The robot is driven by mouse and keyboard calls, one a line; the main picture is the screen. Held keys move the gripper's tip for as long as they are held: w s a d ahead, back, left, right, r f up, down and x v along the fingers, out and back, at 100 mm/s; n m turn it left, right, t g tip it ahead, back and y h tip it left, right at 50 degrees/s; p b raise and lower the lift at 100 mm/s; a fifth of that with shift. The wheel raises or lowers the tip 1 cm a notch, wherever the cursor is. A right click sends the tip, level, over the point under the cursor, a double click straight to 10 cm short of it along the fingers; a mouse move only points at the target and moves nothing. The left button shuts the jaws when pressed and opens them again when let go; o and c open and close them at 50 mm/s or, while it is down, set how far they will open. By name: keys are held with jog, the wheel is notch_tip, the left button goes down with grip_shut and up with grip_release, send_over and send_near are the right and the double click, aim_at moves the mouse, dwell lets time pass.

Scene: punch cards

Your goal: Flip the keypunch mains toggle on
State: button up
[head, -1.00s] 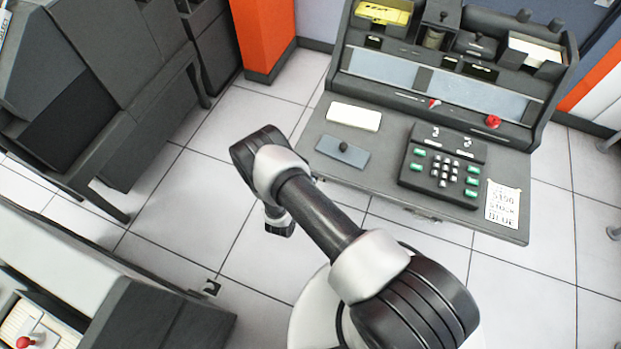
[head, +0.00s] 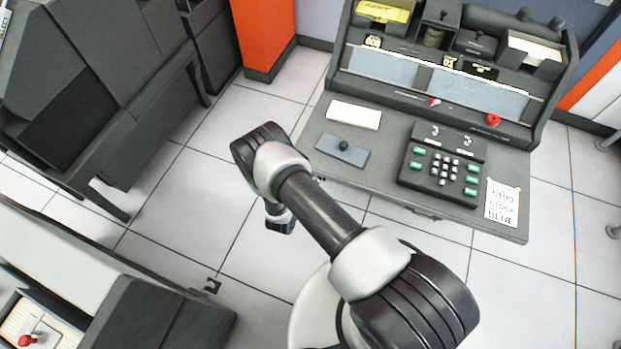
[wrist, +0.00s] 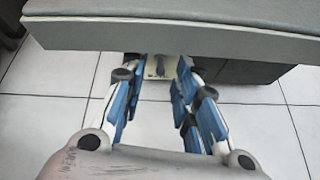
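The keypunch (head: 410,97) stands at the upper right of the head view, with light characters showing in its small windows. In the wrist view, a cream plate with a dark upright lever (wrist: 160,67), which looks like the mains toggle, sits below the keypunch desk's front edge (wrist: 170,38). My gripper (wrist: 157,72) is open, its blue-padded fingers on either side of the plate and lever. I cannot tell whether a finger touches the lever. In the head view, my arm hangs in front of the desk's left corner and the fingers are not clearly visible.
The desk top holds a keypad (head: 441,169), a blank cream card (head: 353,115), a plate with a black knob (head: 343,149) and a printed note (head: 502,203). Dark machines stand at left. Tiled floor (head: 190,190) lies clear between them.

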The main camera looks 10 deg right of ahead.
jog(key=v, duration=1.2)
dwell(0.3)
